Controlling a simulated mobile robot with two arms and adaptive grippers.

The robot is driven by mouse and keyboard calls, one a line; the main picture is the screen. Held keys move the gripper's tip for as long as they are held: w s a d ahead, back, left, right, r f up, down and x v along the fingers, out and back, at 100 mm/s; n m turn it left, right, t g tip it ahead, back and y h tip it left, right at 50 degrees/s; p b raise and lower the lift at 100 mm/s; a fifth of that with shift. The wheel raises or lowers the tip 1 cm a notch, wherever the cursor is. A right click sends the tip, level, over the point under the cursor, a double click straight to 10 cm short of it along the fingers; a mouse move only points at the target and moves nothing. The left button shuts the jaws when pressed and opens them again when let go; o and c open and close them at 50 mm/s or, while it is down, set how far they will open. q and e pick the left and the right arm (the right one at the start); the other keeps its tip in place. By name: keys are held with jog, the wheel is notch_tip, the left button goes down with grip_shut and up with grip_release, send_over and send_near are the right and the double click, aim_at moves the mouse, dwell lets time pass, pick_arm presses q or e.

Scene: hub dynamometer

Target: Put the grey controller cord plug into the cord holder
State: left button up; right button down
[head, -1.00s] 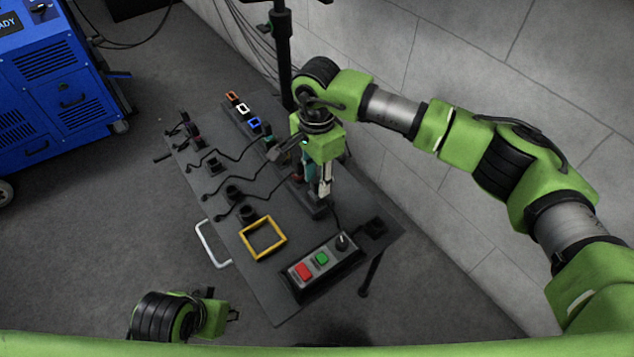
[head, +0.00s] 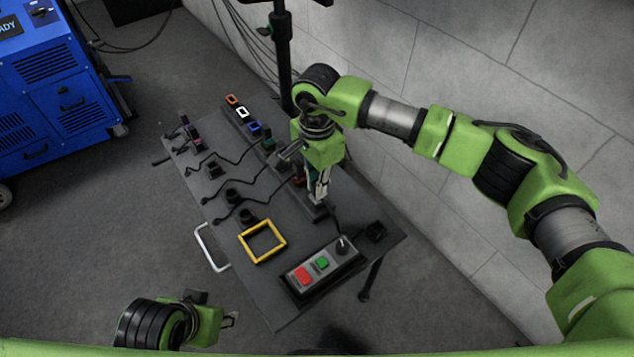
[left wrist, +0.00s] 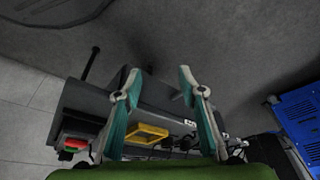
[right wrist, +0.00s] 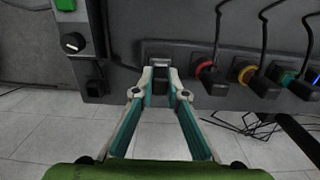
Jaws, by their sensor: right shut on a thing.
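My right gripper (head: 320,198) reaches down to the near end of the dark socket strip (head: 283,160). In the right wrist view the fingers (right wrist: 161,66) are shut on the small grey plug (right wrist: 162,72), mostly hidden between the tips. It is at the strip's end slot; I cannot tell if it is seated. A thin black cord (right wrist: 122,64) runs from there toward the controller box (head: 324,266). A square black holder (head: 375,230) stands beside the controller and also shows in the right wrist view (right wrist: 95,86). My left gripper (left wrist: 158,82) is open and empty, off the table's near-left side.
The strip also carries red (right wrist: 204,68), yellow (right wrist: 247,74) and other coloured sockets. Several black blocks and cords lie on the table's left. A yellow frame (head: 244,250) lies near the controller. A black post (head: 281,60) and grey wall stand behind.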

jog(key=shift+r, duration=0.5)
jog(key=shift+r+p, duration=0.4)
jog(key=shift+r, duration=0.6)
jog(key=shift+r+p, duration=0.45)
jog(key=shift+r, duration=0.05)
pick_arm(q)
jog(key=shift+s+x, duration=0.2)
jog(key=shift+x, duration=2.45)
pick_arm(e)
jog(key=shift+r, duration=0.15)
pick_arm(q)
jog(key=shift+d+f, duration=0.15)
jog(key=shift+r, duration=0.25)
pick_arm(e)
jog(key=shift+a, duration=0.1)
